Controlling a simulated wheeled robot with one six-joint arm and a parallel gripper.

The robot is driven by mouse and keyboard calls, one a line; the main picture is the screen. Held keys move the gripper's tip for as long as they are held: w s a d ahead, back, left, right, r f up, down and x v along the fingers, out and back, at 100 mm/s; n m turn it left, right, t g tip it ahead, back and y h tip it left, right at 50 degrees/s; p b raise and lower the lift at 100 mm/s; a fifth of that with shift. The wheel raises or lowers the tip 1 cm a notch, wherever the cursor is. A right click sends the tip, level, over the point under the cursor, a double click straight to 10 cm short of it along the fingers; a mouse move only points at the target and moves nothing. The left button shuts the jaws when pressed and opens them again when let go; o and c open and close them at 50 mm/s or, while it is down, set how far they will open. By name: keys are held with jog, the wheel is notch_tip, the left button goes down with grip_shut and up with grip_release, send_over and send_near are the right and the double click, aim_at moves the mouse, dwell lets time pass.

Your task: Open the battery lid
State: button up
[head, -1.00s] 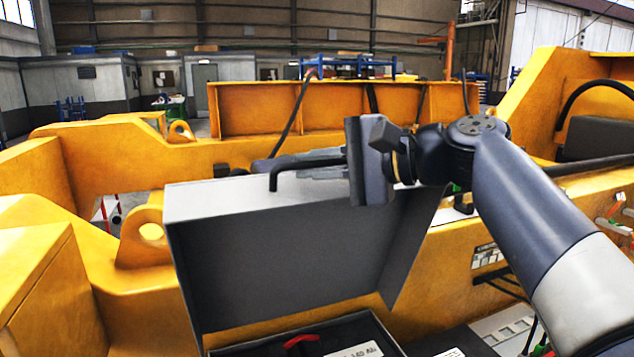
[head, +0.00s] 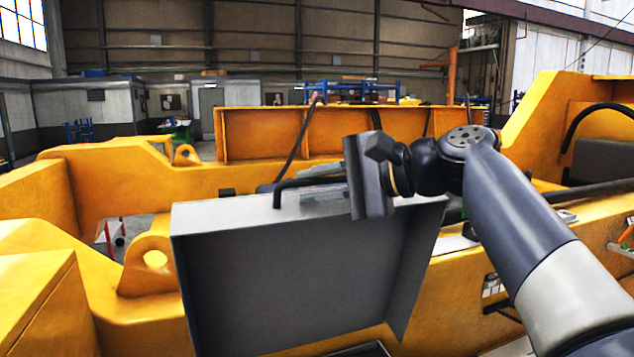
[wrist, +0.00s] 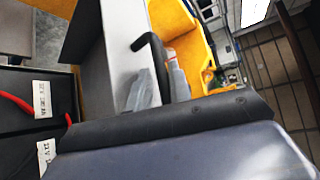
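The battery box lid (head: 290,270) is a grey metal cover, raised steeply with its dark hollow inside facing me in the head view. A black bent handle (head: 279,195) sits along its top edge and also shows in the wrist view (wrist: 158,62). My gripper (head: 312,182) is at this handle, its grey fingers on either side of the bar and close against it. The fingers show in the wrist view (wrist: 160,88) too. Inside the box (wrist: 12,108), a red cable (wrist: 18,104) and white-labelled dark batteries (wrist: 42,98) show at the left of the wrist view.
Yellow machine castings (head: 100,285) surround the box, with a lug (head: 150,262) at its left. A yellow ribbed beam (head: 300,135) stands behind. A black hose (head: 295,145) rises behind the lid.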

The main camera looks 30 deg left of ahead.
jog(key=shift+o, duration=1.3)
jog(key=shift+d, duration=0.1)
jog(key=b+v, duration=0.2)
jog(key=v, duration=0.8)
jog(key=shift+d+r, duration=0.3)
jog(key=shift+d, duration=0.05)
jog(key=shift+a, duration=0.1)
jog(key=p+x, duration=0.2)
jog(key=x, duration=0.8)
jog(key=shift+s+a+f, duration=0.1)
jog(key=shift+a+f, duration=0.1)
jog(key=shift+a, duration=0.15)
jog(key=shift+s+d+f, duration=0.1)
jog(key=shift+s+d, duration=0.1)
jog(key=shift+d, duration=0.15)
